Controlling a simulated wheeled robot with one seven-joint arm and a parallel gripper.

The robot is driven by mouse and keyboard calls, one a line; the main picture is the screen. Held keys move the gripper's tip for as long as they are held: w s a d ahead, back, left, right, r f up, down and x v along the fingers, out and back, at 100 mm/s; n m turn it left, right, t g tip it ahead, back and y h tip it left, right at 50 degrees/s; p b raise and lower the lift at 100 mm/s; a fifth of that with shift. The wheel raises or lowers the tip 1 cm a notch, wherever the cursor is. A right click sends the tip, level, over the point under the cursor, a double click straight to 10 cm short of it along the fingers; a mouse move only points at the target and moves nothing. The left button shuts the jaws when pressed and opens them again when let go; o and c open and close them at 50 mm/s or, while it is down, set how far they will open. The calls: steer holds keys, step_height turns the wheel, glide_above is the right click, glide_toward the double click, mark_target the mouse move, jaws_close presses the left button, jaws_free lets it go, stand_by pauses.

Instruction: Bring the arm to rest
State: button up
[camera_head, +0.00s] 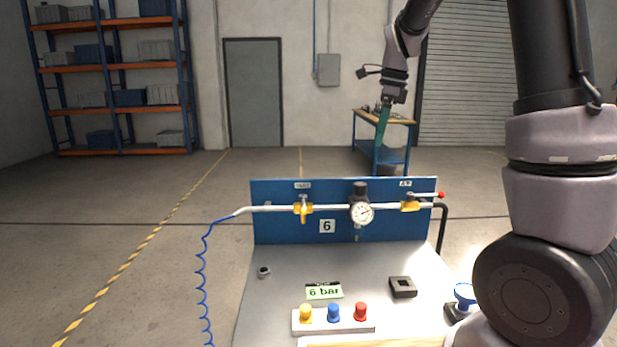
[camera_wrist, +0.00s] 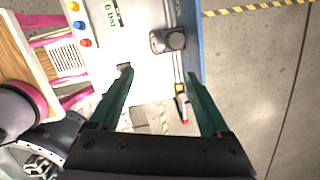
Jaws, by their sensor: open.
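My gripper (camera_head: 380,143) hangs from my raised arm at the upper right of the head view, fingers pointing down. It shows well above the bench and its blue panel (camera_head: 280,225). In the wrist view my gripper (camera_wrist: 158,78) has its two green fingers spread wide apart. Nothing is held between them. Past the fingers lie the bench top (camera_wrist: 145,20), a round dark regulator (camera_wrist: 168,40) and a yellow valve with a red tip (camera_wrist: 181,100).
The panel carries a pipe with a yellow valve (camera_head: 303,209), a gauge (camera_head: 361,212) and a second yellow valve (camera_head: 410,206). Open floor (camera_head: 190,265) lies left.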

steer(key=s+d+r+n+t, duration=0.1)
steer(key=s+r+n+t, duration=0.2)
steer(key=s+n, duration=0.5)
steer(key=s+d+r+n+t, duration=0.1)
steer(key=s+r+n+t, duration=0.2)
steer(key=s+n, duration=0.6)
steer(key=s, duration=0.7)
steer(key=shift+s+d+r, duration=0.2)
steer(key=shift+s+d, duration=0.05)
steer(key=shift+d, duration=0.05)
steer(key=shift+c, duration=0.3)
